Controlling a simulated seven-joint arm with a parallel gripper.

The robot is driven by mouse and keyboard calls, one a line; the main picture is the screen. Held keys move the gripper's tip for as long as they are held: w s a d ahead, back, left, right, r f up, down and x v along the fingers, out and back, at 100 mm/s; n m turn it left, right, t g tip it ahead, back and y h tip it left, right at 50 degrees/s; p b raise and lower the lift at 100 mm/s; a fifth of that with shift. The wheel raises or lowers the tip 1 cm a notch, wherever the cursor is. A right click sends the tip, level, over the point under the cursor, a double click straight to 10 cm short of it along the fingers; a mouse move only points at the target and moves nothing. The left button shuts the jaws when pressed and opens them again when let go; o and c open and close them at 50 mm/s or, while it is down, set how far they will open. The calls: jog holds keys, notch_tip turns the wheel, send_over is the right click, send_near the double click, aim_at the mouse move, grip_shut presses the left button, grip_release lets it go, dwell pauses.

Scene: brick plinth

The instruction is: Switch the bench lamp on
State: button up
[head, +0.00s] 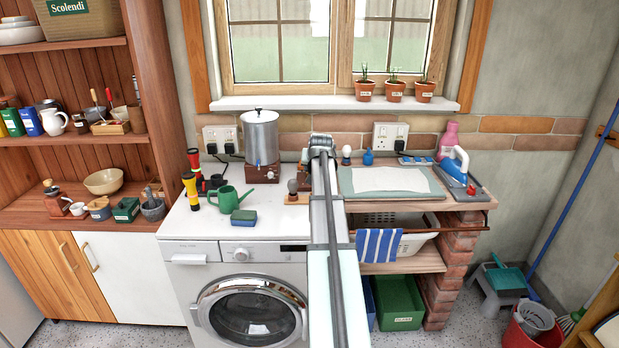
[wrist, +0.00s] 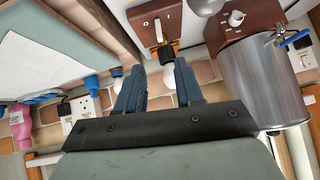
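The bench lamp shows in the wrist view as a red-brown wooden base (wrist: 145,22) with a pale switch lever (wrist: 158,29), a black and brass socket (wrist: 166,53) and a white bulb (wrist: 169,77). The bulb shows no clear glow. In the head view, the lamp's base (head: 304,180) is partly hidden behind my arm. My gripper (wrist: 158,68) is open, its two dark blue fingers apart with nothing held. The bulb and socket appear between the fingers in the wrist view; I cannot tell the depth between them. The fingertips are hidden in the head view.
A metal urn (head: 260,136) with a tap stands left of the lamp. A loose white bulb (head: 347,155) and a blue item (head: 368,158) lie right.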

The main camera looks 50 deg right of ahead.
jog(key=x, duration=1.3)
jog(key=shift+w+d+f, duration=0.15)
jog(key=shift+w+f, duration=0.05)
grip_shut()
